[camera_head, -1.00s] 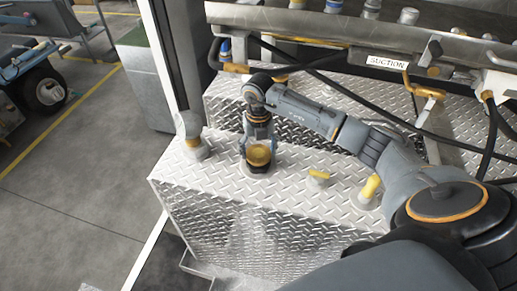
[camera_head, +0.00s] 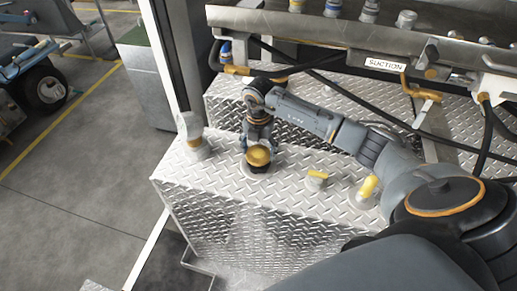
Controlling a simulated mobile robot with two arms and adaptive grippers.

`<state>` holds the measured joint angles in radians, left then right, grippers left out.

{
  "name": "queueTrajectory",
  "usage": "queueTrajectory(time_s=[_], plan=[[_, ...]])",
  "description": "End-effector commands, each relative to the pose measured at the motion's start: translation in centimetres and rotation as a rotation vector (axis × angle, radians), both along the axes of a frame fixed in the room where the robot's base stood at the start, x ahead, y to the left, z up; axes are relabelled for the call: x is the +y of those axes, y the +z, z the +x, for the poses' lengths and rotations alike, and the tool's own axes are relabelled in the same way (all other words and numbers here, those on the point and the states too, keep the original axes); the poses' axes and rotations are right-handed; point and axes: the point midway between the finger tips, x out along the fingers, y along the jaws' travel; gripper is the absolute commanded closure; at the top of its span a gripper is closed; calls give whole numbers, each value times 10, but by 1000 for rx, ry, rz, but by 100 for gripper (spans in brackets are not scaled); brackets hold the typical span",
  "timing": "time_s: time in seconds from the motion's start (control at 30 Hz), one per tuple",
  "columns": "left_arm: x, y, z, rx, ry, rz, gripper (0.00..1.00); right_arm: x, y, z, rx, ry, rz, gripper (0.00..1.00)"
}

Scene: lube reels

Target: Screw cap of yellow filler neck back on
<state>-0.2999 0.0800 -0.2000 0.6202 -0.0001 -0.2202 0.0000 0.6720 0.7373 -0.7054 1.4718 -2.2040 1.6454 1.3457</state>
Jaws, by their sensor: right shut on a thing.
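The yellow cap (camera_head: 258,156) sits at a round fitting, the filler neck (camera_head: 257,169), on top of the diamond-plate tank. My right gripper (camera_head: 257,143) points down from above and behind the cap and is shut on it. The fingers are partly hidden, and I cannot tell whether the thread is engaged. My left gripper is not in view.
The tank top (camera_head: 225,180) carries a grey capped fitting (camera_head: 193,135) to the left. Black hoses and a "SUCTION" label (camera_head: 384,64) are behind.

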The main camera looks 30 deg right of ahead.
Motion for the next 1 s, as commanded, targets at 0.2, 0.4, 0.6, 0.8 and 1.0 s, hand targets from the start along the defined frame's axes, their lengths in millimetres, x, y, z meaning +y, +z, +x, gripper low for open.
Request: queueTrajectory(time_s=[0.2, 0.4, 0.6, 0.8, 1.0], plan=[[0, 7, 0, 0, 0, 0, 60, 1, 0, -1, 3, -93, 0, 61], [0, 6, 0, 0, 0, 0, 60, 0, -1, -1, 3, -119, 0, 61], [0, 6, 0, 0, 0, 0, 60, 0, -1, -1, 3, -118, 0, 0], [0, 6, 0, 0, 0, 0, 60, 0, 0, 0, 1, -117, 0, 0], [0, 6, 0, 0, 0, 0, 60, 0, 0, 0, 1, -117, 0, 0]])
